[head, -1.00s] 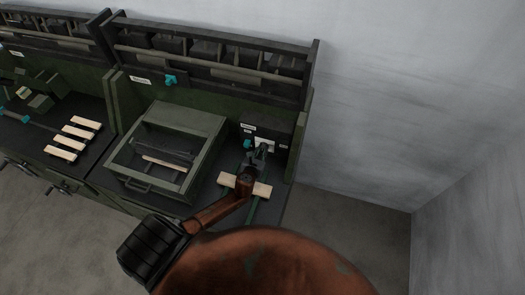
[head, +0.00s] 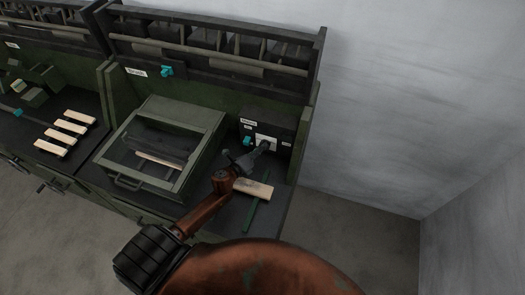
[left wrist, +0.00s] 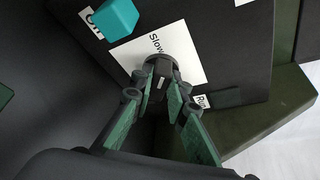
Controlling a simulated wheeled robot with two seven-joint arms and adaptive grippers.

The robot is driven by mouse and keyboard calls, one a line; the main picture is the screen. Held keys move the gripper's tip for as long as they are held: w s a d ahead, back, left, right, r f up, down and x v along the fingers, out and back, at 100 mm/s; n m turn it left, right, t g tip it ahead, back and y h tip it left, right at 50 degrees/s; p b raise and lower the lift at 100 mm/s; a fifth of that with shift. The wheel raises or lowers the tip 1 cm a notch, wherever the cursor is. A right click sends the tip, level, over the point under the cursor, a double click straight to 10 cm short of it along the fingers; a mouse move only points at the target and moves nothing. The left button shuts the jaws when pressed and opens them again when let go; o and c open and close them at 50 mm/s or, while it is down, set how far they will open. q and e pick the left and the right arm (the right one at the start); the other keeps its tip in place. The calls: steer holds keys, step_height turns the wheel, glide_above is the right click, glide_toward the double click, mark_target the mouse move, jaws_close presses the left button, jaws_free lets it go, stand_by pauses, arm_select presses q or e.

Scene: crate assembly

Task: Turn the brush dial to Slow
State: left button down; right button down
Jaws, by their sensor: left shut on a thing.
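The brush dial (left wrist: 161,69) is a dark round knob on a white plate (left wrist: 190,46), on the dark sloped face of a control box. The plate reads "Slow" above the dial; "Run" shows at its right and a partly hidden label at upper left. My left gripper (left wrist: 163,84) is shut on the dial, one finger each side. A small white mark shows between the fingers; I cannot tell which label it faces. In the head view my left gripper (head: 262,147) reaches the box's white plate (head: 266,138) and hides the dial. My right gripper is not in view.
A teal block (left wrist: 117,18) is on the box left of the dial. A pale wooden board (head: 256,190) and green strip (head: 250,217) lie below my wrist. A glass-topped green case (head: 160,150) stands left. Several pale slats (head: 66,130) lie farther left.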

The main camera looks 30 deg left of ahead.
arm_select(q)
steer(key=shift+a+f+n+t+h+b, duration=0.15)
steer(key=shift+n+t+h+b, duration=0.15)
steer(key=shift+n+b, duration=0.6)
steer(key=c, duration=1.9)
jaws_free()
steer(key=shift+s, duration=0.1)
steer(key=v, duration=1.2)
